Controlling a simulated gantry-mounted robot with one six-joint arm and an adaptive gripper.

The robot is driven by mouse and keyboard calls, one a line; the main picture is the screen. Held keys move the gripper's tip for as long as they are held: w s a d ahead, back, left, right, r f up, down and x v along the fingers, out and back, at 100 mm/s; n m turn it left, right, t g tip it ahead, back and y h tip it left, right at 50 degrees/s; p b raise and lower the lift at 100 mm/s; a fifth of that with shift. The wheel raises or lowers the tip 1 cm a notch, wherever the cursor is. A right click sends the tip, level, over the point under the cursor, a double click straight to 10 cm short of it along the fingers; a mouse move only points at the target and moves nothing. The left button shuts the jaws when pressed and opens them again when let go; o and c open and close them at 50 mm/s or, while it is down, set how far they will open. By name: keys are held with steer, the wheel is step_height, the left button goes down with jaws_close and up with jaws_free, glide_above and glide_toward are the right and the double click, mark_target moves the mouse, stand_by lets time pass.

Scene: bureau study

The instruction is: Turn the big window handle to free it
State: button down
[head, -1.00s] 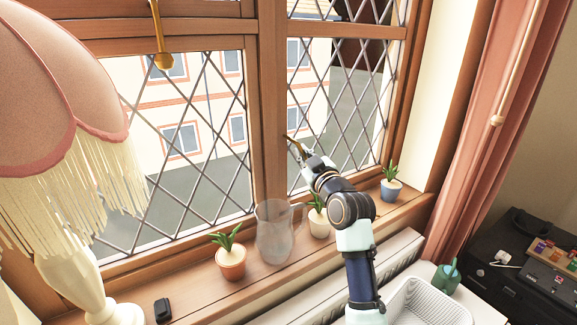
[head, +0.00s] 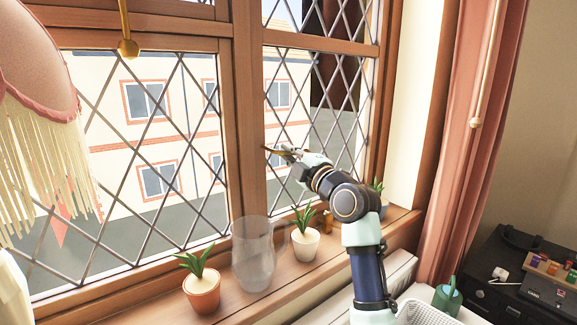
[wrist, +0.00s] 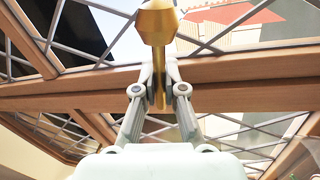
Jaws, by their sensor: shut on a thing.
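The big window handle is a brass lever (head: 271,150) on the window's central upright, in the middle of the head view. It lies nearly level there, and my gripper covers part of it. In the wrist view the brass handle (wrist: 158,25) ends in a faceted knob at the top, with its shaft running down between my fingers. My gripper (wrist: 160,85) is shut on this shaft. In the head view my gripper (head: 287,153) reaches the handle from the right, in front of the leaded pane.
On the sill below stand a glass jug (head: 254,262), a terracotta potted plant (head: 202,290) and a white potted plant (head: 304,243). A fringed lamp (head: 40,150) is at the left. Another brass piece (head: 128,48) hangs at upper left. A pink curtain (head: 462,150) is at the right.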

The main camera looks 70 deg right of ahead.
steer(key=shift+r+n+b, duration=0.2)
steer(key=shift+n+b, duration=0.15)
steer(key=shift+n, duration=0.45)
steer(key=shift+y, duration=0.3)
steer(key=c, duration=1.2)
jaws_free()
steer(key=shift+s, duration=0.1)
steer(key=v, duration=1.2)
steer(key=shift+f, duration=0.1)
